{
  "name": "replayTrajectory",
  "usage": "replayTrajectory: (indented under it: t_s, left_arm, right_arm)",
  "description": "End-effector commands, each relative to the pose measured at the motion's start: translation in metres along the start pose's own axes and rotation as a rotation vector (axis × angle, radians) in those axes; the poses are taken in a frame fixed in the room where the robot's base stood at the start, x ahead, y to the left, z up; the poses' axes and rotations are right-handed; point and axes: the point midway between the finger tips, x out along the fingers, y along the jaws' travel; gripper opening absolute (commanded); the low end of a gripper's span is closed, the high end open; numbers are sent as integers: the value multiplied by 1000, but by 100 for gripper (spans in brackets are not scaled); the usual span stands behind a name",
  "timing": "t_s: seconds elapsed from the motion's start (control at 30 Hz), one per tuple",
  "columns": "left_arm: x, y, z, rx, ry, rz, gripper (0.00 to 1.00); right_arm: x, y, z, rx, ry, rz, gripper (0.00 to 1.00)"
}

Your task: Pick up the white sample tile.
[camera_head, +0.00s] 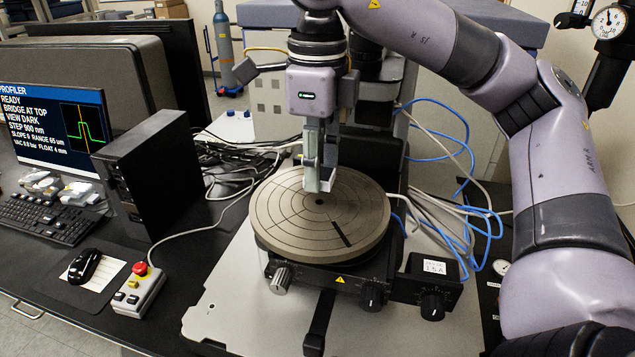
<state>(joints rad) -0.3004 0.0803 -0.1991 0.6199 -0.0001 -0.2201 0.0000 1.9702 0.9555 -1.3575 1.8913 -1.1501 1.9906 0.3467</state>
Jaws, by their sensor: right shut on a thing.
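My right gripper (318,184) points straight down over the round, grooved stage disc (285,222), near its centre. Its fingers are shut on the white sample tile (326,184), of which only a small pale part shows between the fingertips. The rest of the tile is hidden by the fingers. I cannot tell whether the tile touches the disc or hangs just above it. My left gripper is not in view.
The profiler's dark column stands close behind the gripper, with blue and white cables (440,215) to the right. A control box with a red button (139,283), a mouse (84,266), a keyboard (45,218) and a monitor (55,130) are on the left.

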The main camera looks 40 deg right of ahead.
Motion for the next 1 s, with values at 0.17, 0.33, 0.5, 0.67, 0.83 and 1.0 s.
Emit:
replayTrajectory:
  t_s: [0.17, 0.33, 0.5, 0.67, 0.83, 1.0]
  left_arm:
    - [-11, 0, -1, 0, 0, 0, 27]
    - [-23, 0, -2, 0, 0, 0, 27]
    - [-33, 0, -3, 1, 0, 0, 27]
    - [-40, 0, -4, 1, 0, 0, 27]
    - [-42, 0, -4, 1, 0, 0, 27]
    - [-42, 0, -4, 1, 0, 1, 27]
  right_arm:
    - [-53, 0, 0, 2, -4, -6, 12]
    - [-96, 0, 0, 3, -4, -6, 12]
    - [-132, 0, 0, 1, -1, -5, 12]
    - [-154, 0, 0, 1, 0, -3, 12]
    - [-165, 0, 0, -1, 1, -1, 12]
    - [-166, 0, 0, 0, 1, -1, 12]
